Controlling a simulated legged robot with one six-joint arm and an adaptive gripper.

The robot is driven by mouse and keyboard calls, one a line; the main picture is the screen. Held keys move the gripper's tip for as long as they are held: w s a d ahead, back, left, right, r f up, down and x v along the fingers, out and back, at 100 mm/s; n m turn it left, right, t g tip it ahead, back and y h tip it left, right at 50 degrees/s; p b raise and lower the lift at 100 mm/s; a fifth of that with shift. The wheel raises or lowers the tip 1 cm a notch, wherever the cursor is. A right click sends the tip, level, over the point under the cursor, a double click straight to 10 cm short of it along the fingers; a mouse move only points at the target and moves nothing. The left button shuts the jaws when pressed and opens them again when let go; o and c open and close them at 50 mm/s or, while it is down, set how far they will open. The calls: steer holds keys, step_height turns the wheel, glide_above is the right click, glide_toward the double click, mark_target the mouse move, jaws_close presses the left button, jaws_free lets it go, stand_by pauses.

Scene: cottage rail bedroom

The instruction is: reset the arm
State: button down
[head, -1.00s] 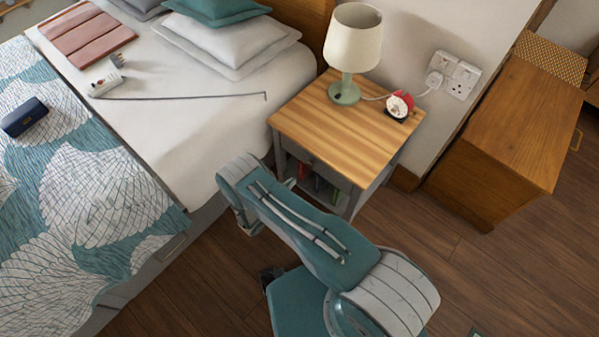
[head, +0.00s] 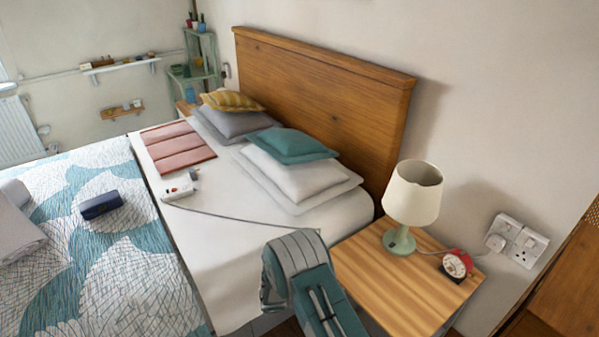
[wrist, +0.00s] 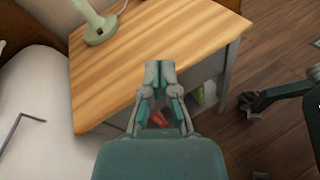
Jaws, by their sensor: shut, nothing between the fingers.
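My gripper (wrist: 159,72) shows in the wrist view with its two fingers together, shut and empty. It points toward the wooden top of the bedside table (wrist: 120,62), with its tips over the front part of the table in the picture. I cannot tell the gap between them. In the head view part of my teal and grey arm (head: 312,292) rises at the bottom, in front of the bed and left of the bedside table (head: 378,277). The gripper itself is hidden or out of frame there.
A cream lamp (head: 412,195) and a red alarm clock (head: 457,264) stand on the bedside table. The bed (head: 215,265) holds pillows, a white power strip (head: 177,188) with a cable, and a dark blue case (head: 101,205).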

steer(key=s+d+r+m+g+y, duration=0.1)
steer(key=s+d+r+m+y, duration=0.15)
steer(key=r, duration=0.55)
steer(key=s+d+r+m+g+y, duration=0.1)
steer(key=s+r+m+g+y, duration=0.2)
steer(key=r, duration=0.5)
steer(key=s+d+r+m+y, duration=0.2)
steer(key=s+r+m, duration=0.15)
steer(key=r, duration=0.45)
steer(key=s+a+r+m+t+y, duration=0.1)
steer(key=s+r+m+t+y, duration=0.5)
steer(key=s+r, duration=0.7)
steer(key=shift+s+a+r+m+y, duration=0.15)
steer(key=shift+s+r+m+y, duration=0.4)
steer(key=shift+s+m, duration=1.2)
steer(key=shift+s+f+n, duration=0.2)
steer(key=shift+s+n, duration=0.2)
steer(key=shift+n, duration=0.05)
